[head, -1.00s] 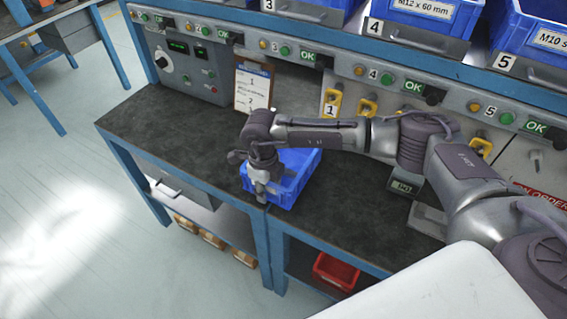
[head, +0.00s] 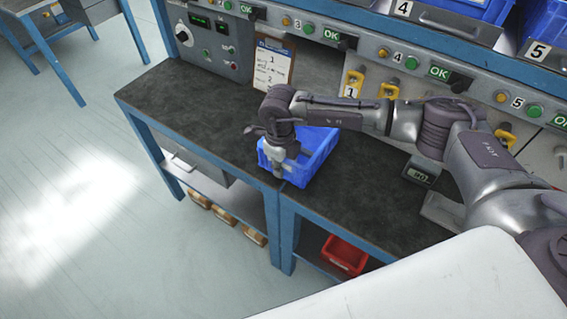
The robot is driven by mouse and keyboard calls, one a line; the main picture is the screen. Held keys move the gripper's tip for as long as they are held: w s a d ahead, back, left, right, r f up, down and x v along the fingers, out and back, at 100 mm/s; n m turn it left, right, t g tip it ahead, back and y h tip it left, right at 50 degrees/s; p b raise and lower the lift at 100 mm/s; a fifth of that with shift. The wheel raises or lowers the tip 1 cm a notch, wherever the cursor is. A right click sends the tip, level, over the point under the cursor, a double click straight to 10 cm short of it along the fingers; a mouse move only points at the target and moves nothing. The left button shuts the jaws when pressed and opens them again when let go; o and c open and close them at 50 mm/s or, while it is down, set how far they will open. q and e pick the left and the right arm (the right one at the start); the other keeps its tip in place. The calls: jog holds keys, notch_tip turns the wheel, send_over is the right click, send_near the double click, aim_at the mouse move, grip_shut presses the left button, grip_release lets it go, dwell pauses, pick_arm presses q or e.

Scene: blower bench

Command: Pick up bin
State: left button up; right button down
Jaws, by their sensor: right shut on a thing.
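A blue open bin (head: 318,158) sits at the front edge of the dark workbench (head: 185,103), near the middle of the head view. My right arm comes in from the right, and my right gripper (head: 277,168) points down at the bin's near left wall. It is shut on that wall. The fingertips and part of the wall are hard to make out behind the gripper. I cannot tell whether the bin is clear of the bench top. My left gripper is not in view.
A control panel with knobs and buttons (head: 210,40) and a clipboard (head: 272,66) stand behind the bench. Yellow-handled tools (head: 353,82) hang at the back. Blue bins stand on the upper shelf. A red bin (head: 344,255) is below. The bench left of the blue bin is clear.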

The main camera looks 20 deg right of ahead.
jog(key=shift+w+r, duration=0.1)
jog(key=shift+r, duration=0.35)
notch_tip(320, 180, up, 3)
jog(key=shift+f+b, duration=0.1)
jog(key=shift+b, duration=0.25)
jog(key=s+d+r+b, duration=0.1)
jog(key=s+d+r, duration=0.5)
jog(key=s, duration=0.3)
jog(key=shift+s+d+r+b, duration=0.25)
jog(key=shift+s+r+b, duration=0.05)
jog(key=shift+s+r, duration=0.15)
